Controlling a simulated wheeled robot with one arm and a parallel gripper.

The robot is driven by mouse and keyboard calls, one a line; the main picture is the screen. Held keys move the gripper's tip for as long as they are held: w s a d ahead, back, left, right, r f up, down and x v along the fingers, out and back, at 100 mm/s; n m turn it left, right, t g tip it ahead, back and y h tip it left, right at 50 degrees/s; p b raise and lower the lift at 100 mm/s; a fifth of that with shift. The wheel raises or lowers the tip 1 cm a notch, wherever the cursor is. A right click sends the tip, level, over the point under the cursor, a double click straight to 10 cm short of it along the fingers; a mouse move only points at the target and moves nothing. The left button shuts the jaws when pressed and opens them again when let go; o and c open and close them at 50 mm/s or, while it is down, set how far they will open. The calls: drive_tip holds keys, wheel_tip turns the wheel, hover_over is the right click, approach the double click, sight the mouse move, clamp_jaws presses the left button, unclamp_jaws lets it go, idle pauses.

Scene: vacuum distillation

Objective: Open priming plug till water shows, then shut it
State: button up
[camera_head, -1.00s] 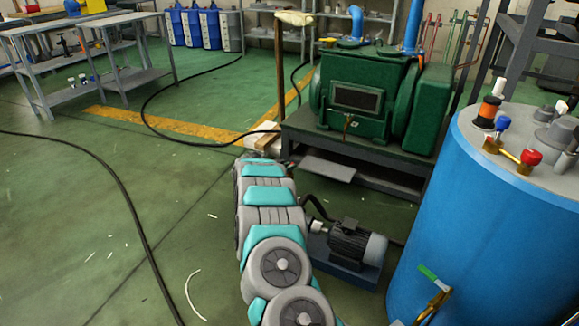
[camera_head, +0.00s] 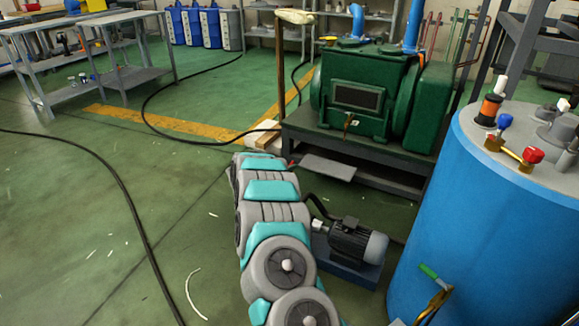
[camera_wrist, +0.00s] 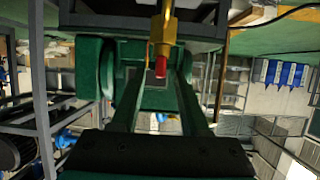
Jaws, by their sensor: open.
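In the wrist view, which looks upside down, a brass fitting (camera_wrist: 163,32) with a red tip (camera_wrist: 160,67) lies in line with the gap of my gripper (camera_wrist: 158,80). My gripper's two dark green fingers stand apart on either side, with nothing clearly held between them. I cannot tell how far the fitting is from the fingertips, or whether it is the priming plug. In the head view my arm hides most of the gripper. A small brass fitting (camera_head: 348,121) shows on the front of the green machine (camera_head: 357,97). No water is visible.
A motor (camera_head: 355,244) on a blue base stands on the floor right of my arm. A large blue tank (camera_head: 470,235) with valves on top stands at right. Black cables cross the floor. A grey bench (camera_head: 118,72) is far left, with open floor before it.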

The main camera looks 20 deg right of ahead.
drive_tip(key=shift+v, duration=2.75)
